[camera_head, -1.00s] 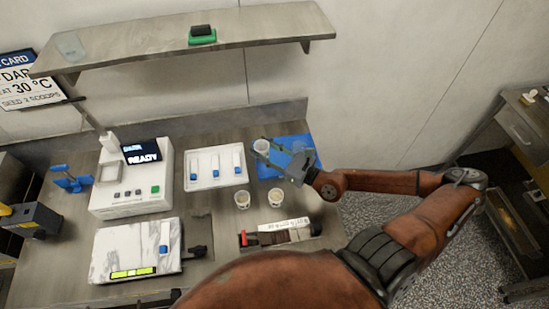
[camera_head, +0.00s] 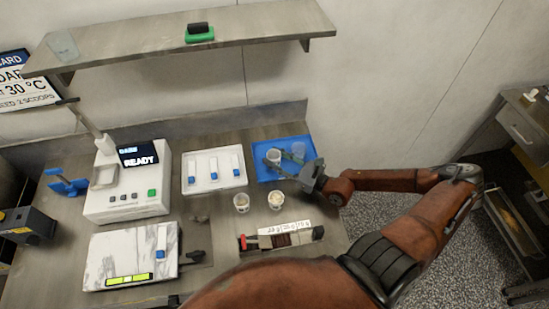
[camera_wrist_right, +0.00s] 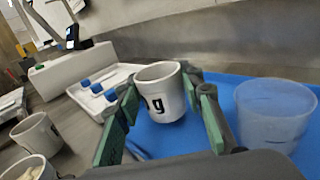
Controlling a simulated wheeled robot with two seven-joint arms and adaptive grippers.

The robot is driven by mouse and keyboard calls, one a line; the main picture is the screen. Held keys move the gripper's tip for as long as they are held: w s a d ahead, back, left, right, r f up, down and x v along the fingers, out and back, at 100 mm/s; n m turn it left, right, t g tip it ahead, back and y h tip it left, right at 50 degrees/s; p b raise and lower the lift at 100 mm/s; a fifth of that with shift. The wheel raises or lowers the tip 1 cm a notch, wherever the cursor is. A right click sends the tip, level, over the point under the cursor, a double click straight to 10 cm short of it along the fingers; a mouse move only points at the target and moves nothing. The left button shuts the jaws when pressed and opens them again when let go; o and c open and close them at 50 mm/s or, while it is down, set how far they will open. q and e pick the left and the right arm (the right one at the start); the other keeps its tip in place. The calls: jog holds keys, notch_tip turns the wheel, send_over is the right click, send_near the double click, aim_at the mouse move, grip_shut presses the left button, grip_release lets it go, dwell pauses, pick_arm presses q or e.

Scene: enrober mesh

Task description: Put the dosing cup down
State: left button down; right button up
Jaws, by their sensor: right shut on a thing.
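The dosing cup (camera_head: 273,155), a small white cup, is between the fingers of my right gripper (camera_head: 281,166) at the blue tray (camera_head: 264,175). In the right wrist view the cup (camera_wrist_right: 160,88) is upright with a black "g" on its side, and the green-padded fingers are shut on it from both sides. The cup's base is over or on the blue surface; I cannot tell if it touches. A translucent cup (camera_wrist_right: 272,112) stands on the tray to its right. My left gripper is not in view.
Two cups with contents, one (camera_head: 241,202) and another (camera_head: 276,199), stand in front of the blue tray. A white tray (camera_head: 214,186) with blue-ended tools lies to the left. A white machine (camera_head: 128,193) reads "READY". A marble slab (camera_head: 110,245) lies at front left.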

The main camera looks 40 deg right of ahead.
jog(key=shift+f+b, duration=0.5)
jog(key=shift+f, duration=0.1)
jog(key=o, duration=1.1)
jog(key=shift+o, duration=0.2)
jog(key=shift+r, duration=0.2)
jog(key=shift+r+p, duration=0.45)
jog(key=shift+p, duration=0.05)
jog(key=p+v, duration=0.1)
jog(key=v, duration=1.1)
